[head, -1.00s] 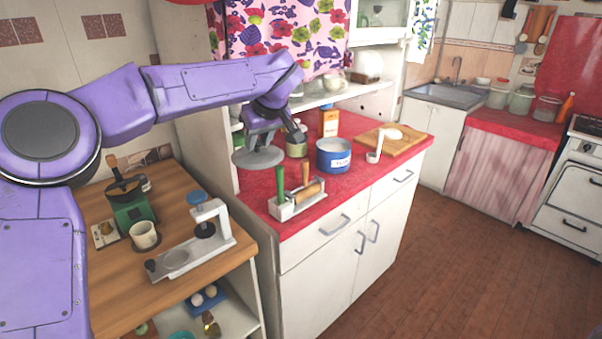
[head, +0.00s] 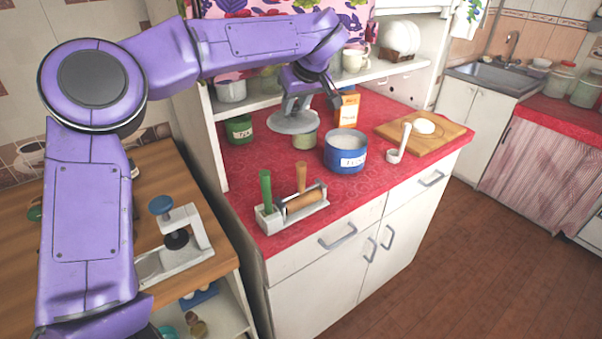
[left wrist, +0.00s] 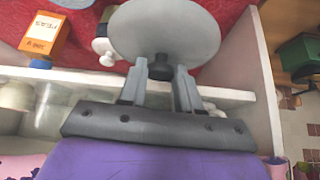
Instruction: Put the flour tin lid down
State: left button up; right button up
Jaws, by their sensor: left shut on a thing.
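My left gripper (head: 297,103) is shut on the dark knob of a round grey lid (head: 291,124). In the left wrist view the fingers (left wrist: 159,75) close on the knob, and the lid's disc (left wrist: 165,30) spreads beyond them. The lid is over the back left of the red counter; I cannot tell whether it touches the cloth. The blue flour tin (head: 345,152), with a white label, stands open on the counter, right of and nearer than the lid, with white stuff inside. My right gripper is not in view.
Close around the lid stand a green tin (head: 239,130), a pale green tin (head: 305,139) and an orange box (head: 348,111). A rack with green and wooden handles (head: 270,218) is at the front. A cutting board (head: 440,134) and a white scoop (head: 400,146) are right. Red cloth (head: 250,170) is bare left of centre.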

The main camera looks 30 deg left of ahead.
aim_at(294, 119)
pick_arm(q)
jog(key=shift+w+f+b, duration=0.2)
jog(key=shift+f+b, duration=0.15)
jog(key=shift+f, duration=0.7)
jog(key=s+f+b, duration=0.1)
jog(key=f+b, duration=0.1)
jog(key=b, duration=0.1)
jog(key=shift+s, duration=0.1)
jog(key=f+b, duration=0.2)
jog(key=f, duration=0.1)
jog(key=shift+w+b, duration=0.35)
notch_tip(294, 119, down, 9)
jog(key=shift+s+f+b, duration=0.1)
jog(key=shift+s+b, duration=0.05)
jog(key=shift+b, duration=0.45)
jog(key=shift+f, duration=0.3)
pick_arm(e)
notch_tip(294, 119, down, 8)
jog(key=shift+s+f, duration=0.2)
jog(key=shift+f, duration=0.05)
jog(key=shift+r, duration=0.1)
pick_arm(q)
jog(key=o, duration=1.1)
jog(key=shift+f, duration=0.1)
jog(key=shift+c, duration=0.2)
jog(key=v, duration=1.2)
jog(key=shift+r+p, duration=0.2)
jog(key=shift+p, duration=0.2)
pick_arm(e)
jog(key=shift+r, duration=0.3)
